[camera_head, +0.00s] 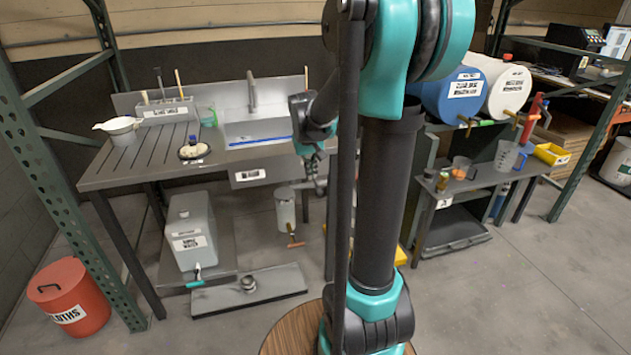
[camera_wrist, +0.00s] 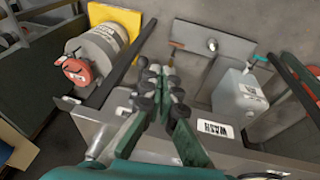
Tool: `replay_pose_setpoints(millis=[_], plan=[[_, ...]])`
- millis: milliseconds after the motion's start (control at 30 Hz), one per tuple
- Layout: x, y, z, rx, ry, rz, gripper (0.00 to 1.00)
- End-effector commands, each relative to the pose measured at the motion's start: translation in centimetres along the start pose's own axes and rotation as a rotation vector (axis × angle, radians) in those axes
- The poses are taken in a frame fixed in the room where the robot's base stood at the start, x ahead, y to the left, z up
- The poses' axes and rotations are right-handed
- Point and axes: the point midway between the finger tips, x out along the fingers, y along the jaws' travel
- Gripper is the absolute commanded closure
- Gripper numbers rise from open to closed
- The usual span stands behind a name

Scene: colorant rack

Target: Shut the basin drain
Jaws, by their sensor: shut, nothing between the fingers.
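The sink basin (camera_head: 257,131) is set in the grey bench, with a label on its front; a WASH label on the bench front (camera_wrist: 215,129) shows in the wrist view. Under the basin hangs a pale cylinder (camera_head: 285,208) with an orange lever (camera_head: 294,244) at its lower end. The lever looks roughly crosswise to the cylinder. In the wrist view, a small orange piece (camera_wrist: 178,44) shows just beyond my fingertips. My gripper (camera_head: 320,187) is shut and empty, in front of the bench and right of the cylinder. In the wrist view, my fingers (camera_wrist: 160,82) hide most of the cylinder.
A grey water tank (camera_head: 190,232) with a teal tap stands left under the bench, behind a low grey platform (camera_head: 250,291). A yellow-based machine with a red part (camera_wrist: 78,70) is left in the wrist view. A red cloths bin (camera_head: 70,297) stands far left. Floor between is open.

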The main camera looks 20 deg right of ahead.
Motion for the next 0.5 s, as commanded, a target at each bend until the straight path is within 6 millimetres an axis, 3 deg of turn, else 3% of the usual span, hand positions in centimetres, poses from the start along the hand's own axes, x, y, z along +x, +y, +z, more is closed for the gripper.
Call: replay_pose_setpoints(millis=[33,200,333,500], plan=[[0.1,0.3,-1.9,0.000,-0.009,0.009,1.00],[0.6,1.4,-6.3,-0.001,-0.037,0.038,1.00],[0.9,1.9,-8.5,-0.002,-0.051,0.053,1.00],[1.1,2.2,-9.6,-0.002,-0.060,0.061,1.00]])
